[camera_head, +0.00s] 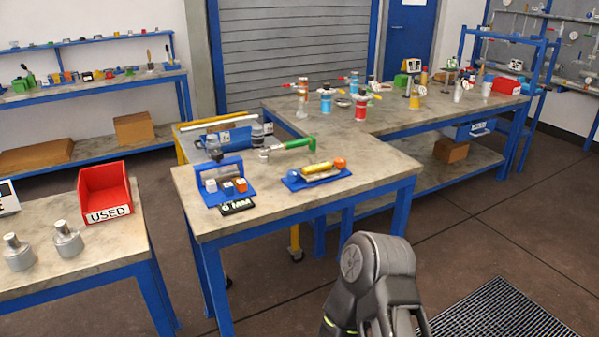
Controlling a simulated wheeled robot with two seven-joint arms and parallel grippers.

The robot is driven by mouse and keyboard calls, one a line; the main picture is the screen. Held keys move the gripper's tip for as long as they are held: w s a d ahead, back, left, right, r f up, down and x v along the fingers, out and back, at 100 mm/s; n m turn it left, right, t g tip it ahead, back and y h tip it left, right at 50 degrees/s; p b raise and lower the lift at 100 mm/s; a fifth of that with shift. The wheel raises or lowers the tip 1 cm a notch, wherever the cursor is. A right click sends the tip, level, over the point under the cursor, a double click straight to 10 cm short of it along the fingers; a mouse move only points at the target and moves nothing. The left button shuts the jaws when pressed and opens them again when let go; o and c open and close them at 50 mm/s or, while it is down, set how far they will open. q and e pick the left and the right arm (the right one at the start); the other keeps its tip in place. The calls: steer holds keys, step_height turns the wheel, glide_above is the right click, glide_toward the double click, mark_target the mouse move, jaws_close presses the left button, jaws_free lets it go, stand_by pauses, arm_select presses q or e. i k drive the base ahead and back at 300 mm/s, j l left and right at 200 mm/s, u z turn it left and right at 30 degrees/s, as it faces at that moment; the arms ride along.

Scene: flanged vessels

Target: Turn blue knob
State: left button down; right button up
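I cannot tell for sure which part is the blue knob. A small blue rounded knob (293,174) sits at the left end of a blue tray (313,184) on the near table (270,207). An orange knob (340,162) is at its right end, with a yellow cylinder (318,167) between them. A blue stand (219,174) left of it carries white, blue and orange blocks. Blue parts also show on a vessel (326,103) on the back table. A dark grey link of my arm shows at the bottom; neither gripper is in view.
A green-handled tool (290,144) lies behind the blue tray. A red "USED" bin (105,195) and two metal vessels (68,240) stand on the left table. The near table's front right is clear. A floor grate (500,312) is at bottom right.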

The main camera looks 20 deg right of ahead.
mark_target(292, 175)
steer(key=i+l, duration=0.35)
steer(key=l, duration=0.15)
steer(key=i+l, duration=0.3)
steer(key=l, duration=0.15)
steer(key=i+l, duration=0.35)
steer(key=l, duration=0.15)
